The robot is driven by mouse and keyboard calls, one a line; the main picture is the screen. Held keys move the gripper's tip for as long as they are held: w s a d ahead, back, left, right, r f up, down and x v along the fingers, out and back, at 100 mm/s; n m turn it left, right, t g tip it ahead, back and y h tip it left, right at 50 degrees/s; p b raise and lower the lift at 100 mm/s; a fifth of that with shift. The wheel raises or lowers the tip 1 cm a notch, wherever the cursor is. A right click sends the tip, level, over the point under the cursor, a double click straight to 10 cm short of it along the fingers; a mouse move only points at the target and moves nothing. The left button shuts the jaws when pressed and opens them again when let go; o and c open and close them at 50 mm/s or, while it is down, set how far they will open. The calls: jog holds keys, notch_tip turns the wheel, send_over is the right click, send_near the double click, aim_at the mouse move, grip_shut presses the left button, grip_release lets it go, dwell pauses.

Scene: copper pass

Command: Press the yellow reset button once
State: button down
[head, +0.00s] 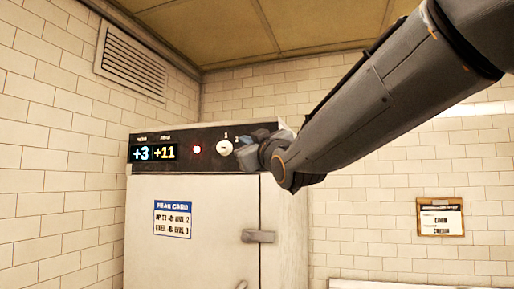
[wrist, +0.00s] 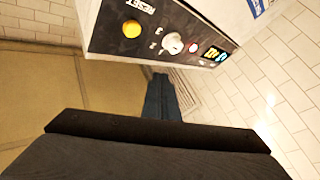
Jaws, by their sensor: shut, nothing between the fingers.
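The yellow reset button (wrist: 131,29) shows in the wrist view on the dark control panel (wrist: 146,43), next to a label reading RESET. In the head view the button is not visible; my arm covers the right part of the panel. My gripper (wrist: 160,80) is shut and empty, its bluish fingers together. In the wrist view the fingertips lie below the panel's edge in the picture, apart from the button. In the head view the gripper (head: 258,137) is in front of the panel's right part, right of the dial; its exact distance from the panel cannot be told.
Below is a white cabinet door with a handle (head: 258,236) and a card (head: 173,220). A vent (head: 130,62) and clipboard (head: 440,217) are on the walls.

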jog(key=w+d+p, duration=0.2)
jog(key=w+d, duration=0.1)
jog(key=w, duration=0.5)
jog(key=shift+w, duration=0.15)
dwell(2.0)
jog(key=shift+w+d, duration=0.1)
jog(key=shift+w, duration=0.25)
jog(key=shift+w+d, duration=0.2)
jog(key=shift+w, duration=0.25)
dwell(0.7)
jog(key=shift+s, duration=0.1)
dwell(0.4)
jog(key=shift+s+a+b, duration=0.3)
jog(key=shift+s+b, duration=0.2)
jog(key=shift+s, duration=0.25)
jog(key=shift+s+a+b, duration=0.3)
jog(key=shift+s+b, duration=0.1)
jog(key=shift+s, duration=0.4)
jog(key=shift+s+a+b, duration=0.25)
jog(key=shift+s+b, duration=0.1)
jog(key=shift+s, duration=0.4)
jog(key=shift+s+a+b, duration=0.3)
jog(key=shift+s+b, duration=0.1)
jog(key=shift+s, duration=0.4)
